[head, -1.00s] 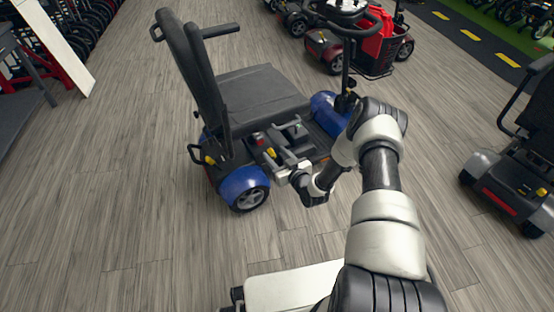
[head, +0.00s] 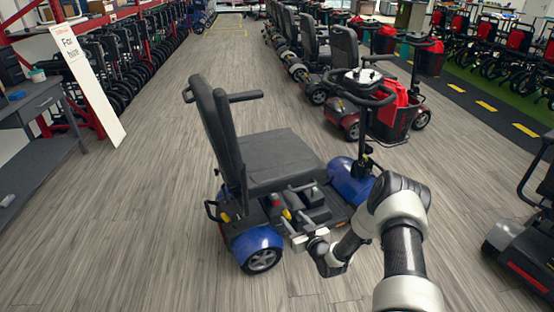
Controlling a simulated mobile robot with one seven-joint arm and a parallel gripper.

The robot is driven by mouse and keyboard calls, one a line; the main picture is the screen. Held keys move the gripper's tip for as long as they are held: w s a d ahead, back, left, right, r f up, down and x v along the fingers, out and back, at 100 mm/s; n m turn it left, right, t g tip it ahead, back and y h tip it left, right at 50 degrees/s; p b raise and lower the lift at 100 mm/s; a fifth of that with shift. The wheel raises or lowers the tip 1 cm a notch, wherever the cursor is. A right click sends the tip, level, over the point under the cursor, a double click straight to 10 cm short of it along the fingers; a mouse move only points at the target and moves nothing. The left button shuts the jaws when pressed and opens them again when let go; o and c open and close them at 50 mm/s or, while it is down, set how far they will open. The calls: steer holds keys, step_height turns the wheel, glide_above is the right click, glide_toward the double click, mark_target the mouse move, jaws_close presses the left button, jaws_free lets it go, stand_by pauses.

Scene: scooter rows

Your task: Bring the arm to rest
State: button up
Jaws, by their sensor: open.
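My arm reaches in from the lower right of the head view, bent at a white and black joint. My gripper (head: 291,217) is at the near side of a blue scooter (head: 257,243), low beside its black seat (head: 282,160). The jaws are open, with light grey parts close to the scooter's side below the seat. The fingertips are small and hard to separate from the scooter's parts; whether they touch it I cannot tell. A yellow part (head: 286,213) and a red part (head: 275,199) show beside the gripper.
A red scooter (head: 352,130) stands behind, with more scooters in a row. A dark scooter (head: 525,255) is at the right edge. A desk (head: 38,107) and a white sign board (head: 88,85) stand at left. The wooden floor between is clear.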

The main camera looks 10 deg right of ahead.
step_height(320, 180, up, 25)
steer(key=d+n+g+h, duration=0.1)
steer(key=d+g+h, duration=0.2)
steer(key=g, duration=0.1)
steer(key=s+r+m+g+h, duration=0.3)
steer(key=s+r, duration=1.4)
steer(key=s, duration=0.4)
steer(key=s+a+r+m+g+y+p, duration=0.1)
steer(key=s+a+r, duration=0.1)
steer(key=s, duration=0.8)
steer(key=s+a+r+m+g+p, duration=0.1)
steer(key=s, duration=0.9)
step_height(320, 180, up, 24)
steer(key=p, duration=2.3)
steer(key=shift+w+p, duration=0.3)
